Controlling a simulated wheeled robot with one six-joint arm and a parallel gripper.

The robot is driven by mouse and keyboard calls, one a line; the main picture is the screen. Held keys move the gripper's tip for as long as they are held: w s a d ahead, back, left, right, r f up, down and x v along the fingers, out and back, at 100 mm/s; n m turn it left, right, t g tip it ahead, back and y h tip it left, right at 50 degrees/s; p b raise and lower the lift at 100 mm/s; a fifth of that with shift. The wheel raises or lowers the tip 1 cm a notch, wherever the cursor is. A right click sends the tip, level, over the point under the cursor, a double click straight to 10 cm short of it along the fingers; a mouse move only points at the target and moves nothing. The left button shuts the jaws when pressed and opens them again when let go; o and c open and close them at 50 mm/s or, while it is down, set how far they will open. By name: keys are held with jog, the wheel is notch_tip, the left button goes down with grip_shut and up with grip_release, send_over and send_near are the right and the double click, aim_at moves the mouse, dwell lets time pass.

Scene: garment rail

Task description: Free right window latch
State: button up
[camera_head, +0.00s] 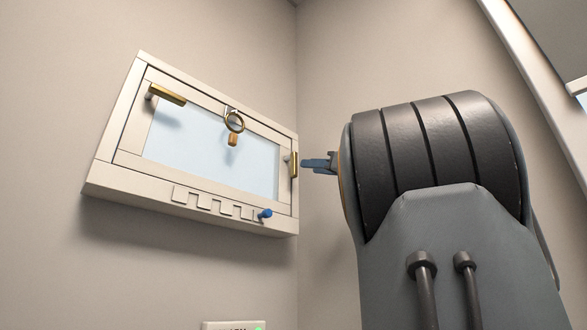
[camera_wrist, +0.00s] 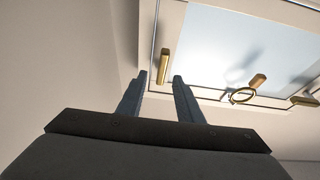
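The right window latch (camera_head: 294,165) is a brass bar standing upright on the right side of the pale window frame (camera_head: 145,200). It also shows in the wrist view (camera_wrist: 163,66). My gripper (camera_head: 306,163) is just right of this latch in the head view, partly hidden by my arm. In the wrist view the two blue-grey fingers (camera_wrist: 160,77) are apart and empty, and the latch appears in line with the gap, beyond the tips. I cannot tell any contact. The left latch (camera_head: 167,95) is a brass bar lying along the frame's upper left.
A brass ring with a short tab (camera_head: 234,122) hangs at the window's top middle. A blue knob (camera_head: 264,214) sits at the lower right by a notched track (camera_head: 210,203). A wall corner lies just right of the window. A small sign (camera_head: 228,325) is below.

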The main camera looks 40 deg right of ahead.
aim_at(296, 166)
jog(key=p+x, duration=0.1)
jog(key=x, duration=0.1)
jog(key=p+x, duration=0.1)
jog(key=x, duration=0.1)
jog(key=p+x, duration=0.1)
jog(key=shift+w+a+r+p, duration=0.2)
jog(key=shift+w+a+p, duration=0.1)
jog(key=shift+a, duration=0.05)
jog(key=shift+p+x, duration=0.5)
jog(key=shift+x, duration=0.35)
jog(key=shift+f, duration=0.15)
jog(key=shift+c, duration=0.5)
grip_shut()
